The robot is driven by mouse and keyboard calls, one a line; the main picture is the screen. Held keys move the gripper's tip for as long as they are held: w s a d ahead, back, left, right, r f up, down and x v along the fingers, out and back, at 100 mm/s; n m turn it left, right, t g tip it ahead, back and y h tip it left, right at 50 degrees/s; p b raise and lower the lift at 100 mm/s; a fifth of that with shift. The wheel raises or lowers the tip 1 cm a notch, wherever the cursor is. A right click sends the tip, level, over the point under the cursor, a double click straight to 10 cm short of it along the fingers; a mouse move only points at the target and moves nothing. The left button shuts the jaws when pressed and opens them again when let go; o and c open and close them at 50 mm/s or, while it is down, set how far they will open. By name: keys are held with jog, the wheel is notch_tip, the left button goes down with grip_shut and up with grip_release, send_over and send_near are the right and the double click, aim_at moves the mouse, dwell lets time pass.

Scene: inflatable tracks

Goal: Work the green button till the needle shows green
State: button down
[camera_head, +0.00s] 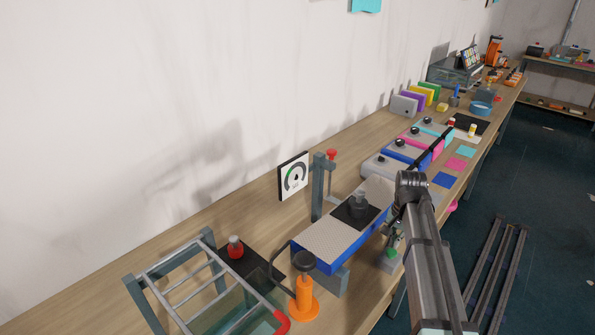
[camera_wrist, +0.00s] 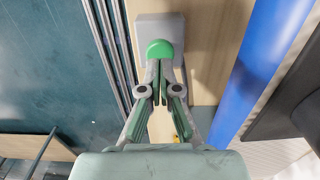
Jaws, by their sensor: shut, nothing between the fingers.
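The green button (camera_wrist: 159,46) is a round green cap on a grey box (camera_wrist: 172,24) at the top middle of the wrist view. My gripper (camera_wrist: 159,66) is shut and empty, its fingertips right at the button's near edge. I cannot tell whether they touch or press it. In the head view the grey box (camera_head: 388,264) sits at the table's front edge, partly behind my arm.
The blue-sided inflatable track (camera_head: 322,246) lies beside the button box, and its blue side (camera_wrist: 262,68) shows at right in the wrist view. An orange hand pump (camera_head: 304,291) and a red-topped post (camera_head: 331,160) stand near it. Open floor (camera_head: 485,215) lies to the right.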

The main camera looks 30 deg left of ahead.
notch_tip(320, 180, up, 7)
jog(key=p, duration=0.4)
dwell(0.4)
jog(key=shift+f, duration=0.1)
jog(key=s+d+f+g+b, duration=0.1)
jog(key=s+d+f, duration=0.4)
jog(key=f, duration=0.6)
jog(key=s+d+f+n+g+b, duration=0.1)
jog(key=s+d+f, duration=0.3)
jog(key=s+f, duration=0.55)
jog(key=s+d+f+g+b, duration=0.1)
jog(key=s+d+f, duration=0.35)
jog(key=f, duration=0.75)
jog(key=s+d+f+g+b, duration=0.1)
jog(key=s+f, duration=0.4)
jog(key=s, duration=0.5)
jog(key=s+d+f+n+g+b, duration=0.1)
jog(key=s+d+f, duration=0.2)
jog(key=s, duration=0.8)
jog(key=s+d+f+n+g+b, duration=0.1)
jog(key=s+d+f, duration=0.2)
jog(key=s+f, duration=0.5)
jog(key=shift+s+g, duration=0.4)
jog(key=shift+s, duration=0.8)
jog(key=shift+d, duration=0.1)
